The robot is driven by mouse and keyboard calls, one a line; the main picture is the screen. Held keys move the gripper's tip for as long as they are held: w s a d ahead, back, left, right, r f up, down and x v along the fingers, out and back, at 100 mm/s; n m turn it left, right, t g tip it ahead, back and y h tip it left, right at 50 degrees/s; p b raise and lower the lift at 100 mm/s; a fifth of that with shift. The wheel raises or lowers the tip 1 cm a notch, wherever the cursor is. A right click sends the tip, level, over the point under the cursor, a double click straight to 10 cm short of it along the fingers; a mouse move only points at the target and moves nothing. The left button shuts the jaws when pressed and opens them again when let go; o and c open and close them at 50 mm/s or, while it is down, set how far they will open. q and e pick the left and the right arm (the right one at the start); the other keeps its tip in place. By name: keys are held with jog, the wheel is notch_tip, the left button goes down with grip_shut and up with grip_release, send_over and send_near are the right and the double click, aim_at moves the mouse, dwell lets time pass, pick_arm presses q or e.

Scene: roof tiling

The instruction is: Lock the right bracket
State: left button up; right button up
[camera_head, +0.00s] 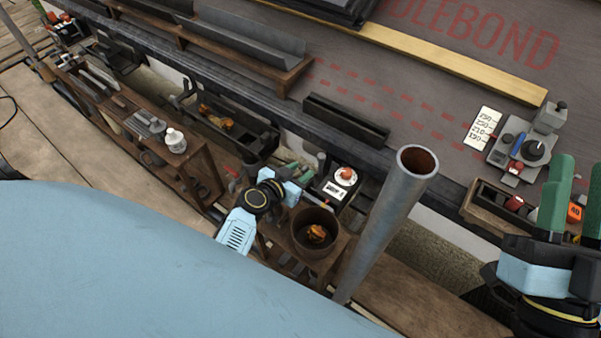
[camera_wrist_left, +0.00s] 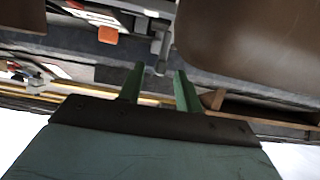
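My left gripper (camera_head: 296,176) is low in the middle of the head view, beside the roof edge. In the left wrist view its two green fingers (camera_wrist_left: 160,85) stand apart with nothing held between them. A grey lever-like piece (camera_wrist_left: 162,48) shows beyond the fingertips, apart from them as far as I can tell. A grey hooked bracket (camera_head: 184,94) stands on the roof edge left of my left gripper. I cannot make out the right bracket for certain. My right gripper (camera_head: 573,200) is at the right edge, its green fingers apart and empty.
A grey pipe (camera_head: 385,220) stands tilted right of my left gripper, with a brown pot (camera_head: 318,232) beside it. A wooden rack (camera_head: 130,125) with tools and a white bottle (camera_head: 175,141) is at left. A grey device (camera_head: 530,150) sits at the right roof edge.

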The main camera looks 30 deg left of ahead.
pick_arm(q)
jog(key=shift+w+f, duration=0.15)
jog(key=shift+w, duration=0.25)
pick_arm(e)
jog(key=shift+s+r, duration=0.15)
pick_arm(q)
jog(key=shift+c, duration=0.2)
grip_shut()
